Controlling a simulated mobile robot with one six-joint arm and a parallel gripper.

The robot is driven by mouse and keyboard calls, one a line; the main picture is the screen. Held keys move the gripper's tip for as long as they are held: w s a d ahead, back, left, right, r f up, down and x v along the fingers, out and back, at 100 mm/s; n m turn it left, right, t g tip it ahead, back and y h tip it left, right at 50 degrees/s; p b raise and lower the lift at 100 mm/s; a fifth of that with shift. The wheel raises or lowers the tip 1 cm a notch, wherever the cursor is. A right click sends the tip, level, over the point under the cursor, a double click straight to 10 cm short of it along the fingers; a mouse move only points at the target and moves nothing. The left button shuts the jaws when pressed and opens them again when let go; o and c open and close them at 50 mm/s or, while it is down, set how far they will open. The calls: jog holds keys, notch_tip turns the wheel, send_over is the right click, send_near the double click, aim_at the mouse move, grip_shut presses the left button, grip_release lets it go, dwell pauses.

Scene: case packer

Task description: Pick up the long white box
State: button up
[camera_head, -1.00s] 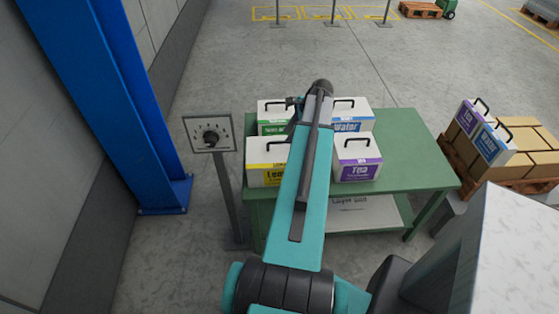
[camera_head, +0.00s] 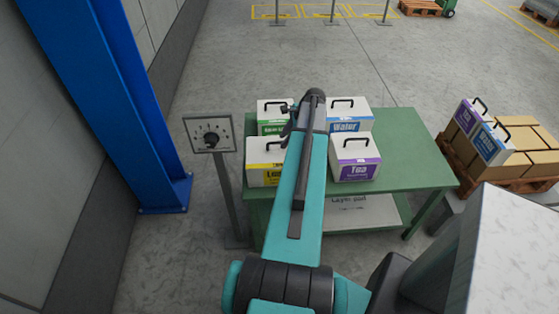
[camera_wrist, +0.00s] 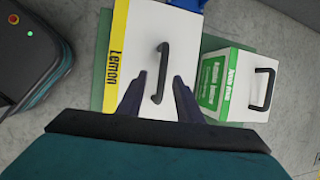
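The long white box with a yellow Lemon label (camera_head: 265,178) stands at the table's front left in the head view, partly behind my arm. In the wrist view this Lemon box (camera_wrist: 185,45) fills the upper middle, its black handle (camera_wrist: 164,72) upright in the picture. My gripper (camera_wrist: 159,82) is open, with one finger on each side of the handle in the picture. The fingers hold nothing. I cannot tell how far above the handle they are. In the head view my arm hides most of the gripper.
A white box with a green label (camera_wrist: 230,85) stands right of the Lemon box in the wrist view. Water (camera_head: 350,112) and Tea (camera_head: 355,158) boxes share the green table (camera_head: 410,150). A dial post (camera_head: 210,135) stands left; a pallet of cartons (camera_head: 520,160) is right.

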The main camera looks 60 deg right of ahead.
aim_at(280, 157)
jog(key=shift+p+x, duration=0.6)
jog(key=shift+x, duration=1.5)
jog(key=shift+d, duration=0.1)
grip_shut()
jog(key=shift+w+r, duration=0.1)
jog(key=shift+r, duration=0.05)
